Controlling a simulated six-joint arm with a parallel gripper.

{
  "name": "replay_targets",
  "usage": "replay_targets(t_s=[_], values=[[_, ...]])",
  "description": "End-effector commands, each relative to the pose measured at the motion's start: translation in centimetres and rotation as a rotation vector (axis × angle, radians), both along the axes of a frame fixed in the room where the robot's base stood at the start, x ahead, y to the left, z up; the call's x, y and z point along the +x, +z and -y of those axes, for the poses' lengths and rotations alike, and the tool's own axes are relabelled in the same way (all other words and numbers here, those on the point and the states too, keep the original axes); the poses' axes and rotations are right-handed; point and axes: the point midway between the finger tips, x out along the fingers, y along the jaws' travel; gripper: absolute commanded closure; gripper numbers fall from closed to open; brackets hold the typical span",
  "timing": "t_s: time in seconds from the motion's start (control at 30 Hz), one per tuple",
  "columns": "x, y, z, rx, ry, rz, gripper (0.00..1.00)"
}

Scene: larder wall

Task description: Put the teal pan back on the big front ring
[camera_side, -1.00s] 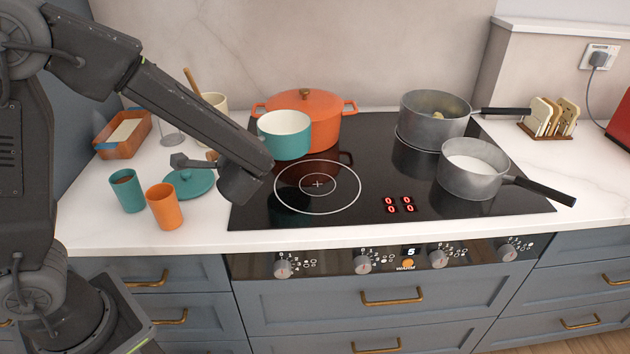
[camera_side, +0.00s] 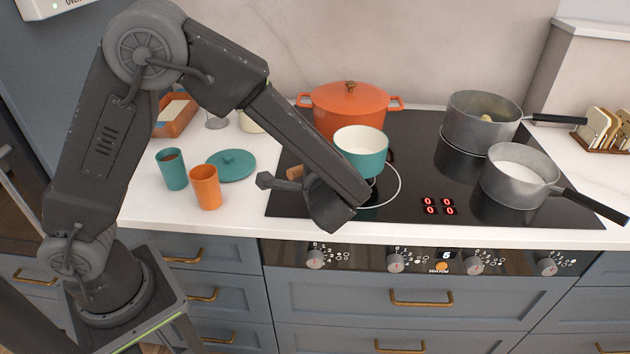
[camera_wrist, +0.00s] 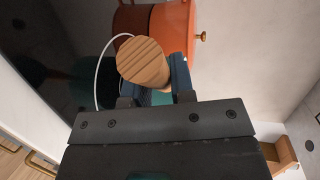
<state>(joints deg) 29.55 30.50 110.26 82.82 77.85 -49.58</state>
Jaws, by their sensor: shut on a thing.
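The teal pan (camera_side: 361,152), white inside, is upright above the back part of the big front ring (camera_side: 399,190) in the side view. My wrist covers the ring's left and front. How high the pan hangs is hard to tell. Its wooden handle (camera_side: 295,172) shows partly beside my wrist. In the wrist view, my gripper (camera_wrist: 155,95) is shut on the wooden handle (camera_wrist: 144,62), whose round end faces the camera. There, an arc of the ring (camera_wrist: 100,75) shows left of the handle.
An orange lidded pot (camera_side: 345,108) stands close behind the pan. Two grey saucepans (camera_side: 482,122) (camera_side: 515,180) stand at the right of the hob. A teal lid (camera_side: 232,165), a teal cup (camera_side: 172,170) and an orange cup (camera_side: 205,188) are on the left counter.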

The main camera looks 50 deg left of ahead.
Motion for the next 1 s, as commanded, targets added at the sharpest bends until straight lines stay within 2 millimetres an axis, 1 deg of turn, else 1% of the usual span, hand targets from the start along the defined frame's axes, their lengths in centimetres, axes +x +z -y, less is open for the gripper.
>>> replay_targets(t_s=[0.07, 0.2, 0.3, 0.73, 0.77, 1.0], values=[[0.1, -0.6, 0.1, 0.002, 0.0, 0.0, 1.0], [0.1, -2.7, 0.1, 0.002, -0.001, -0.002, 1.0], [0.1, -3.7, 0.1, 0.002, -0.001, 0.001, 1.0], [0.1, -4.3, 0.1, 0.0, 0.0, 0.002, 1.0], [0.0, -4.3, 0.1, 0.0, -0.001, 0.0, 0.74], [0.0, -4.3, 0.1, 0.0, -0.001, 0.0, 0.52]])
